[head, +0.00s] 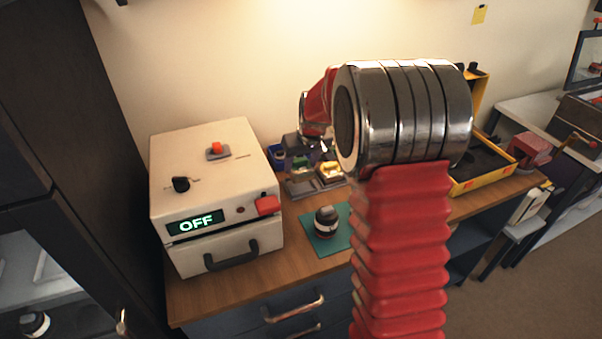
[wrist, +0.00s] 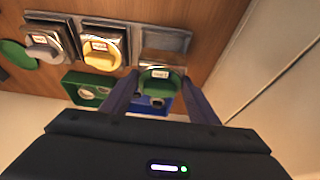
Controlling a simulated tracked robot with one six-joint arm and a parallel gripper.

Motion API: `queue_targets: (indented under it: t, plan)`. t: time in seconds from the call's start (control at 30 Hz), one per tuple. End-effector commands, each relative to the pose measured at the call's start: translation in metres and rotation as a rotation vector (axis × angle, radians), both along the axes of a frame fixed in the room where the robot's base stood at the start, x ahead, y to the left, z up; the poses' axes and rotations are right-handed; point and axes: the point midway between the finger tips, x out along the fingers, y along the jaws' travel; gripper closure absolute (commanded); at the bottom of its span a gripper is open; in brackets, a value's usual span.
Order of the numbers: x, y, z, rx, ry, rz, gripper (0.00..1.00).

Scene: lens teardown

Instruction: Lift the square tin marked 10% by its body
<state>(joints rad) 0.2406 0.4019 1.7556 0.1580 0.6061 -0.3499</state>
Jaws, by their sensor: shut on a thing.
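My gripper (wrist: 160,88) is shut on a green-topped square tin (wrist: 161,74), with one finger on each side of its body. Its white label is too small to read for certain. The tin is in front of an empty square cell (wrist: 166,42) of a grey metal holder and appears raised out of it. In the head view the green tin (head: 300,163) shows small beneath my gripper, which is partly hidden by my arm. A yellow-topped tin (wrist: 101,53) and a grey-topped tin (wrist: 45,46) sit in the other cells.
A white box marked OFF (head: 215,190) stands left. A black-and-white lens (head: 326,222) stands on a green mat (head: 341,238) in front. A yellow-edged case (head: 485,180) is right.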

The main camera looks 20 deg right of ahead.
Motion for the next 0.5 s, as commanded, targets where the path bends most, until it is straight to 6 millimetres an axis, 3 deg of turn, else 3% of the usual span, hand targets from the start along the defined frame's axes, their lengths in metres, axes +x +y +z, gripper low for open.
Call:
queue_targets:
  t: [0.23,0.5]
  plan:
    - [0.001,0.0,0.041,0.0,-0.003,0.0,0.68]
    - [0.0,0.001,0.052,0.0,0.0,0.0,0.68]
